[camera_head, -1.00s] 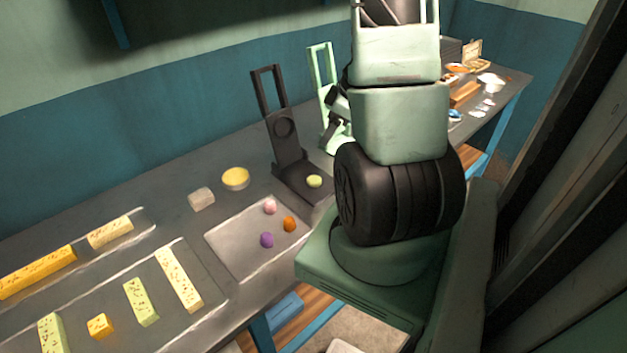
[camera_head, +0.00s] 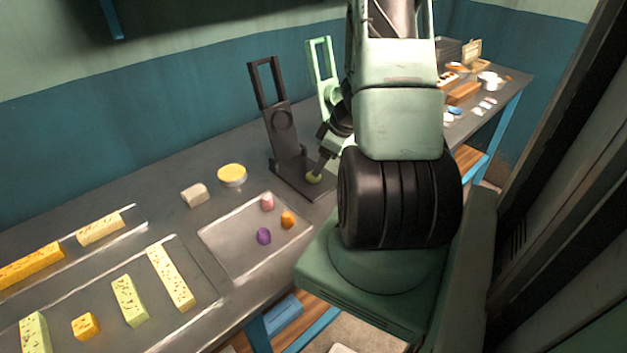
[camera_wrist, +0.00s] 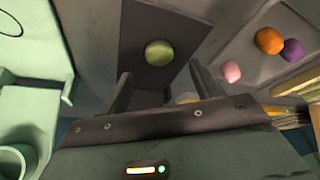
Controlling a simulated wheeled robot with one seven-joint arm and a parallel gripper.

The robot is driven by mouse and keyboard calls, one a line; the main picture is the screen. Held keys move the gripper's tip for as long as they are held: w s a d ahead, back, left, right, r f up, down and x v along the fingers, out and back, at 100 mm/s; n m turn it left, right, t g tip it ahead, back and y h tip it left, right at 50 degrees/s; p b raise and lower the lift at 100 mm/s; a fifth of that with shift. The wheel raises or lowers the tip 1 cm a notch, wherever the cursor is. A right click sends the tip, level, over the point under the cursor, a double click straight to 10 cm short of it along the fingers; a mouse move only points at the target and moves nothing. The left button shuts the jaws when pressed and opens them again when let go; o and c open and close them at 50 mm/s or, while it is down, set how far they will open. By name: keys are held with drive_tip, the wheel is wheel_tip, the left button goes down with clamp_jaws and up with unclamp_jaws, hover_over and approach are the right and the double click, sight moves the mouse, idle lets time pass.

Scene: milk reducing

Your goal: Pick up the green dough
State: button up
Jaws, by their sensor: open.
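The green dough (camera_head: 313,178) is a small yellow-green ball on the flat base of the black press (camera_head: 284,135) on the counter. In the wrist view the green dough (camera_wrist: 159,53) lies on the dark base, ahead of and between my two fingers. My gripper (camera_wrist: 158,88) is open and empty, its fingers apart on either side of the ball's line. In the head view my gripper (camera_head: 322,165) is right at the ball, partly hidden by my arm. I cannot tell whether a finger touches the dough.
A shallow tray (camera_head: 222,240) holds pink (camera_head: 267,202), orange (camera_head: 288,220) and purple (camera_head: 264,236) balls, left of the press. A pale green press (camera_head: 322,70) stands behind. A yellow-topped bowl (camera_head: 232,175) and a whitish block (camera_head: 194,195) sit on the counter.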

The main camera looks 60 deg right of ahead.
drive_tip(key=b+x, duration=0.2)
drive_tip(key=x, duration=0.2)
drive_tip(key=shift+f, duration=0.45)
drive_tip(key=c, duration=1.2)
drive_tip(key=shift+o, duration=0.2)
drive_tip(key=shift+r, duration=0.15)
